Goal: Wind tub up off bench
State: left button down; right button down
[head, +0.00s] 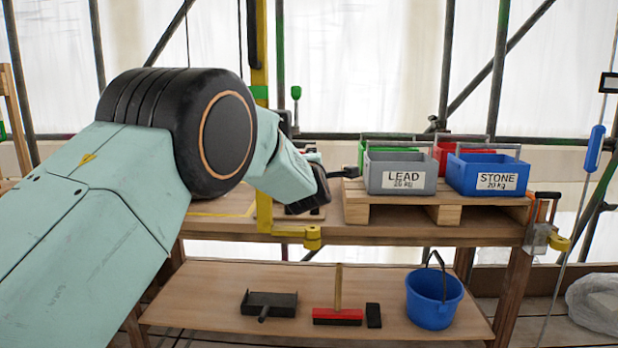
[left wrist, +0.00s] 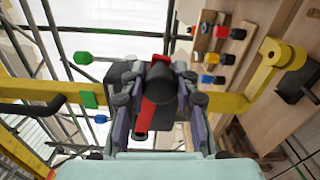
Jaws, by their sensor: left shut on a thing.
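Several tubs stand on a pallet on the bench (head: 420,235): a grey tub marked LEAD (head: 400,176), a blue tub marked STONE (head: 495,175), and red and green ones partly hidden behind. Which tub the task means cannot be told. In the left wrist view, my left gripper (left wrist: 160,82) is shut around a black cylindrical grip (left wrist: 158,72) beside a red bar (left wrist: 145,115); it looks like a crank handle. A yellow post (left wrist: 40,110) crosses behind it. In the head view, the post (head: 264,195) stands left of the tubs; my arm hides the fingers. My right gripper is out of view.
A lower shelf (head: 220,285) holds a dustpan (head: 268,304), a red brush (head: 337,316) and a blue bucket (head: 434,298). Scaffold poles (head: 497,70) stand behind the bench. A clamp (head: 545,235) sits at the bench's right end.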

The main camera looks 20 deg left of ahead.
pick_arm(q)
jog(key=a+r+n+b, duration=0.2)
jog(key=a+r+n, duration=0.1)
jog(key=r+n, duration=0.6)
jog(key=shift+s+a+r+n+b, duration=0.35)
jog(key=shift+s+r, duration=0.1)
jog(key=shift+r, duration=1.55)
jog(key=c, duration=1)
grip_release()
jog(key=shift+s, duration=0.1)
